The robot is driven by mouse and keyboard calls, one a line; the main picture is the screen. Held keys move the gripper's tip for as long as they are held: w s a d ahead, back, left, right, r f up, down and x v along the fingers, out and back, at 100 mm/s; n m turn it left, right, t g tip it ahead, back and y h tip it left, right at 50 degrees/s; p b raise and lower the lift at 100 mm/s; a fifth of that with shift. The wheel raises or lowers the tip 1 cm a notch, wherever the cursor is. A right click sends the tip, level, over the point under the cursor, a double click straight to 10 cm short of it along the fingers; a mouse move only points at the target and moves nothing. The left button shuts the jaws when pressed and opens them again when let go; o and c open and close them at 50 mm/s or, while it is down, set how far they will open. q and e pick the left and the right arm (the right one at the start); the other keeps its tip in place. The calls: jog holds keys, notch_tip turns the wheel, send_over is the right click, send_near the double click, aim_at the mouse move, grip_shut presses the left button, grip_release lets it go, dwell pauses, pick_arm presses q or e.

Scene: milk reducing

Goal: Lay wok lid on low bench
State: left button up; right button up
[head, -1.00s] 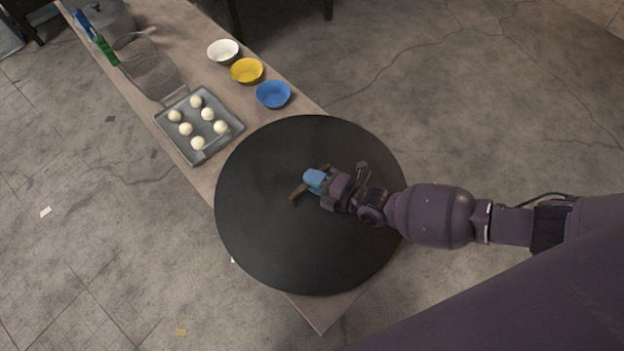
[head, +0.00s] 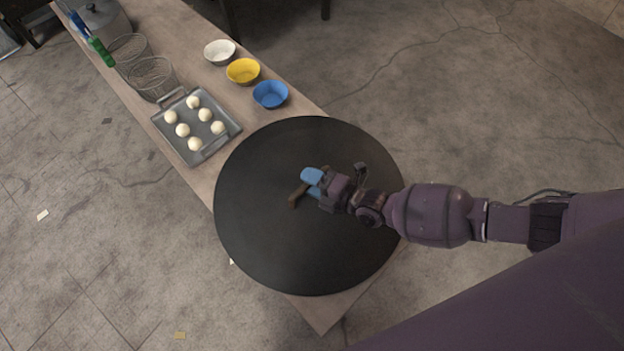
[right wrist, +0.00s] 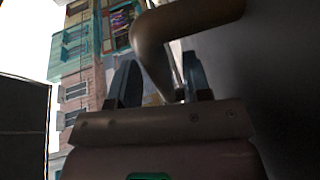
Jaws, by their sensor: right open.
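The wok lid (head: 290,245) is a large, dark round disc. It lies over the near end of the low bench (head: 325,308) and overhangs the bench's long edges. Its brown handle (head: 297,197) stands near the middle of the lid. My right gripper (head: 313,183) is at the handle with its blue fingers apart. In the right wrist view, the curved brown handle (right wrist: 155,55) passes between the spread fingers of the open gripper (right wrist: 160,82). My left gripper is in neither view.
Farther along the bench are a grey tray (head: 217,147) of several white balls, a blue bowl (head: 270,95), a yellow bowl (head: 243,71), a white bowl (head: 219,52), wire baskets (head: 152,77) and a grey pot (head: 106,17). Bare floor surrounds the bench.

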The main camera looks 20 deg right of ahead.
jog(key=shift+s+d+r, duration=0.1)
jog(key=shift+s+d, duration=0.05)
jog(key=p+v, duration=0.3)
jog(key=v, duration=0.7)
jog(key=shift+s+d+r, duration=0.1)
jog(key=shift+s+d, duration=0.05)
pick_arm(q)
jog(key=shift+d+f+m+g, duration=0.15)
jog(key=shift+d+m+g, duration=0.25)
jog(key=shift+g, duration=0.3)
pick_arm(e)
jog(key=shift+s+d, duration=0.35)
jog(key=shift+s, duration=0.15)
